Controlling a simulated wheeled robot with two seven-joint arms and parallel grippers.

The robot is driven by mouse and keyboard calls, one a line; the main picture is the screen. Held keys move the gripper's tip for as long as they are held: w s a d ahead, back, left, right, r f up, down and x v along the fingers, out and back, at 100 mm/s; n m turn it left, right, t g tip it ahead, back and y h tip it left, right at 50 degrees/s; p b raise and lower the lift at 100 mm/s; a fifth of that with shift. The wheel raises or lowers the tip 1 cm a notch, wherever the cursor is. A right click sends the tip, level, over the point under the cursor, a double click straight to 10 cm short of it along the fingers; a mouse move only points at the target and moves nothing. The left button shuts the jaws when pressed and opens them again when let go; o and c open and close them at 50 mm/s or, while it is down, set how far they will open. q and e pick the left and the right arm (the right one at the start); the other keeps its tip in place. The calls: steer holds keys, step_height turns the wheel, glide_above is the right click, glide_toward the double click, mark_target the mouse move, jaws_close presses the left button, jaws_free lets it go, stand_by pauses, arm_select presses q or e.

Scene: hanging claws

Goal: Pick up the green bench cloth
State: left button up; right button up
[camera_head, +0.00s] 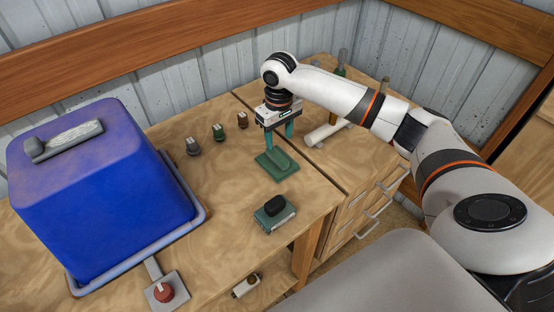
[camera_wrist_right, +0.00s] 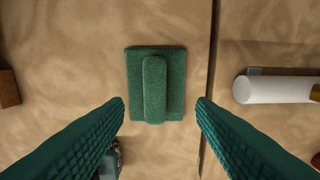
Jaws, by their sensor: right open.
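The green bench cloth (camera_head: 277,165) lies flat on the wooden bench, with a raised fold along its middle. It also shows in the right wrist view (camera_wrist_right: 155,84), near the top centre, between and beyond the fingertips. My right gripper (camera_head: 278,142) is above the cloth, pointing down, with its teal fingers apart. In the right wrist view, the fingers (camera_wrist_right: 162,102) are spread to either side of the cloth, with nothing between them touching. My left gripper is in neither view.
A blue box (camera_head: 100,190) with a grey handle stands at left. A small teal device with a black top (camera_head: 274,212) sits in front of the cloth. Several small knobs (camera_head: 218,132) stand behind. A white roll (camera_head: 325,132) lies to the right, past a seam in the bench.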

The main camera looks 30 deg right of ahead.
mark_target(277, 154)
steer(key=shift+w+f, duration=0.1)
steer(key=shift+f, duration=0.7)
steer(key=shift+a+f+p, duration=0.1)
steer(key=shift+f+p, duration=0.2)
steer(key=shift+f, duration=0.05)
steer(key=f, duration=0.2)
steer(key=f+p, duration=0.1)
steer(key=shift+s+a+f, duration=0.2)
steer(key=shift+s+f, duration=0.05)
steer(key=shift+f, duration=0.55)
steer(key=c, duration=1.1)
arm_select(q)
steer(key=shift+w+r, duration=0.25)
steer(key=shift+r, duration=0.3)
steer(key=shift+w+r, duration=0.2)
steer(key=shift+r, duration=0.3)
arm_select(e)
steer(key=shift+w+r, duration=0.1)
steer(key=shift+r, duration=0.1)
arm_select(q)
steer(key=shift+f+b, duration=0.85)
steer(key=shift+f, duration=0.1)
arm_select(e)
step_height(277, 154, up, 10)
steer(key=shift+f, duration=0.1)
